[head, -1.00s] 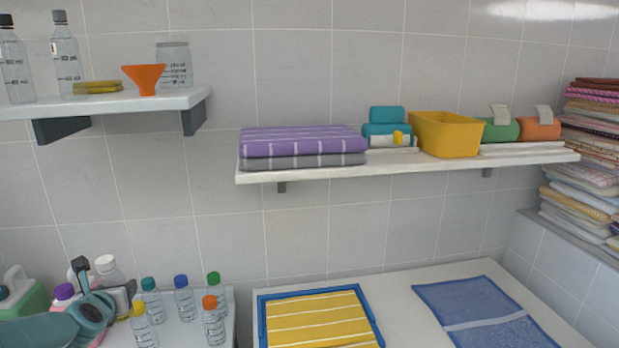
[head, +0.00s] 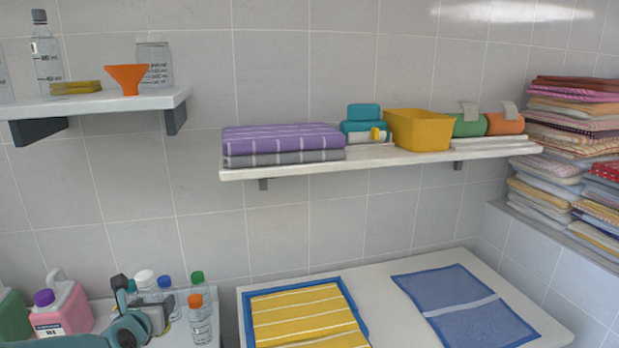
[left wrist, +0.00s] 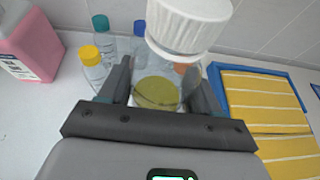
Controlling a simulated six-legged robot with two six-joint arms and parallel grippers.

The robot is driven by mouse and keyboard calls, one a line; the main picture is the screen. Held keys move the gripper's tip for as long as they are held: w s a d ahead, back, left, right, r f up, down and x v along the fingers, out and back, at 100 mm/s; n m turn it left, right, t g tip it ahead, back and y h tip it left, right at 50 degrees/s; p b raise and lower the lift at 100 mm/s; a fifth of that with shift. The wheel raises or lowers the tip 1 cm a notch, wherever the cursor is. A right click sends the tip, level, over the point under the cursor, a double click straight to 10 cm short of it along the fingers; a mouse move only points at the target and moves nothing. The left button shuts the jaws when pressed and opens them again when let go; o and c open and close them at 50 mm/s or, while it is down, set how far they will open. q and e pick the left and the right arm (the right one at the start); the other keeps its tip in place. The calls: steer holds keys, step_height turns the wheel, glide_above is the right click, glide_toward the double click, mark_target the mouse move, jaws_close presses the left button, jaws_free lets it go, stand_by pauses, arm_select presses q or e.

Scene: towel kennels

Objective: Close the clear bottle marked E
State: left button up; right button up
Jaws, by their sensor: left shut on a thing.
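My left gripper (head: 154,312) is shut on a clear bottle with a broad white cap (head: 145,277), at the lower left of the head view. In the left wrist view the white cap (left wrist: 188,25) is close to the camera, above the fingers. The clear body shows between the fingers, with an olive-yellow disc (left wrist: 157,93) in it or behind it; I cannot tell which. No letter E can be read on it. I cannot tell whether the cap is fully seated, or whether the bottle touches the table. My right gripper is not in view.
Small clear bottles stand close by, capped yellow (left wrist: 90,54), teal (left wrist: 101,22), blue (left wrist: 140,26), orange (head: 196,301) and green (head: 197,277). A pink jug (head: 65,302) stands left. A blue-edged tray with a yellow striped towel (head: 305,315) lies right. A shelf (head: 95,103) hangs above.

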arm_select(q)
steer(key=s+d+f+m+h, duration=0.1)
steer(key=s+d+f, duration=0.3)
steer(key=d, duration=0.5)
steer(key=s+d+f+m+h, duration=0.1)
steer(key=s+d+f, duration=0.3)
steer(key=d, duration=0.4)
steer(key=shift+s+d+m+h, duration=0.2)
steer(key=shift+d+m+h, duration=0.1)
steer(key=shift+d+h, duration=0.15)
steer(key=shift+a, duration=0.15)
steer(key=shift+r, duration=0.1)
steer(key=s+d+r, duration=0.1)
steer(key=d+r, duration=0.1)
steer(key=d, duration=0.7)
steer(key=s+d+r, duration=0.2)
steer(key=d, duration=0.8)
steer(key=shift+s+d+r, duration=0.25)
steer(key=shift+r, duration=0.15)
jaws_close()
